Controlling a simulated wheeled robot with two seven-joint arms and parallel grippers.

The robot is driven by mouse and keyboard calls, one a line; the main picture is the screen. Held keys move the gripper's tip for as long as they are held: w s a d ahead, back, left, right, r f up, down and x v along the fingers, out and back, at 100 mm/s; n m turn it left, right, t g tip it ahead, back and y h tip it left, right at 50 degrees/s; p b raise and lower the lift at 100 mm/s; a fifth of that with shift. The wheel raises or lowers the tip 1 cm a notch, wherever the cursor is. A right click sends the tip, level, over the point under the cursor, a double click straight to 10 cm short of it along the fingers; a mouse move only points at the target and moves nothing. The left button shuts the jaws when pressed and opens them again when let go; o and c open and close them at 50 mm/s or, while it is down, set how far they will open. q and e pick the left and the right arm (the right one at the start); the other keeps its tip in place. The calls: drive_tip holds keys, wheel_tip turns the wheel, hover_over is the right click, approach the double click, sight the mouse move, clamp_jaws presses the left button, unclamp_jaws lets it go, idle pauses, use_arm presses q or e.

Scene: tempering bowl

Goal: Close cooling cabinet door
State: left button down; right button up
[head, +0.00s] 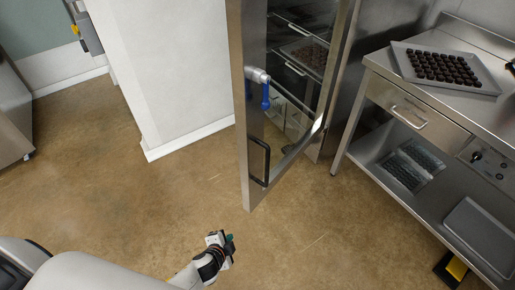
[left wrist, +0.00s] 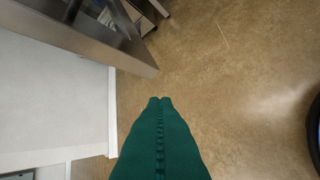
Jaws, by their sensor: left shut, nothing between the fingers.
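The cooling cabinet door (head: 253,130) stands wide open in the head view, swung out toward me, with a steel frame and a glass pane. The open cabinet (head: 300,50) shows racks inside. My left gripper (head: 230,243) is low over the floor, in front of the door's lower edge and apart from it. In the left wrist view its green fingers (left wrist: 160,102) are together and empty, and the door's lower corner (left wrist: 140,62) shows at the upper left. My right gripper is not in view.
A steel table (head: 440,100) stands right of the cabinet, with a tray of dark chocolates (head: 445,68) on top and more trays on its lower shelf. A white wall block (head: 160,70) stands left of the door. The floor (head: 130,210) in front is clear.

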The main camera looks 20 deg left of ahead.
use_arm(q)
drive_tip(key=w+d+r+m+t+b, duration=0.2)
drive_tip(key=w+d+r+m+t, duration=0.15)
drive_tip(key=w+r, duration=0.55)
drive_tip(key=m+t+h+b, duration=0.1)
drive_tip(key=m+t+h, duration=0.1)
drive_tip(key=m+t, duration=0.25)
approach(257, 143)
drive_tip(key=s+d+r, duration=0.2)
drive_tip(key=s+d, duration=0.1)
drive_tip(key=d, duration=0.2)
drive_tip(key=shift+n+t, duration=0.3)
drive_tip(key=shift+n, duration=0.1)
drive_tip(key=w, duration=0.3)
drive_tip(key=w+p, duration=0.1)
drive_tip(key=w, duration=0.5)
drive_tip(key=shift+w+d+f, duration=0.1)
drive_tip(key=shift+w+d, duration=0.15)
drive_tip(key=shift+w, duration=0.15)
drive_tip(key=shift+w+a+f+p, duration=0.1)
drive_tip(key=shift+w+a+p, duration=0.25)
drive_tip(key=shift+a, duration=0.6)
drive_tip(key=shift+w+a+f+p, duration=0.1)
drive_tip(key=shift+w+a, duration=0.3)
drive_tip(key=shift+a, duration=0.55)
